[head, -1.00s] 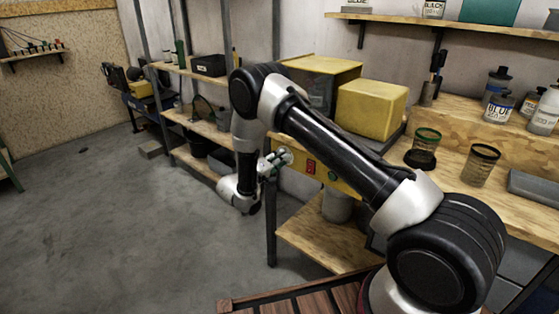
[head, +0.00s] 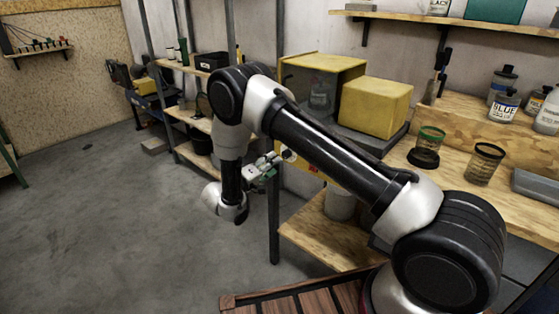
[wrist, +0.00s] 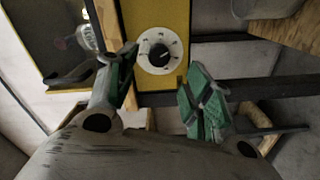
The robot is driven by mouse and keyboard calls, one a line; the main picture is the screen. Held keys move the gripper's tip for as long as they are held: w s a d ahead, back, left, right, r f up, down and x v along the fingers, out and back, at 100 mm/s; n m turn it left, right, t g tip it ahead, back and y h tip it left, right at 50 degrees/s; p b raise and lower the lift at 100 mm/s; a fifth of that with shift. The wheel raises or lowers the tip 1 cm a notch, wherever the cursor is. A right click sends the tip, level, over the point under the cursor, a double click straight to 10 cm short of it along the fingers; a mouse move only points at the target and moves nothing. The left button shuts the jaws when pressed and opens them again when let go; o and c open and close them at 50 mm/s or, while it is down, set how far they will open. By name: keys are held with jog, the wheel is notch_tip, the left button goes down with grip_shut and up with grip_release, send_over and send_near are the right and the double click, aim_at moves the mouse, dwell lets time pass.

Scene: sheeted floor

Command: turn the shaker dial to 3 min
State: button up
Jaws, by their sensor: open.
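The shaker (head: 322,62) is a yellow box with a dark window, on the workbench at centre; a bottle shows inside it. Its dial (wrist: 159,51) is a black knob on a round white scale on the yellow front panel, in the wrist view. The scale's marks are too small to read. My gripper (wrist: 158,92) is open, its two green-padded fingers apart. The dial lies in the gap between them and a little beyond the tips, apart from both. In the head view my gripper (head: 274,166) is close to the shaker's front, and my arm hides most of the panel.
A yellow block (head: 375,107) sits right of the shaker. Two mesh cups (head: 484,163) and paint bottles (head: 505,105) stand on the bench to the right. A bench leg (head: 273,215) is just below my gripper.

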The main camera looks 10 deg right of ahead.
jog(key=v, duration=0.5)
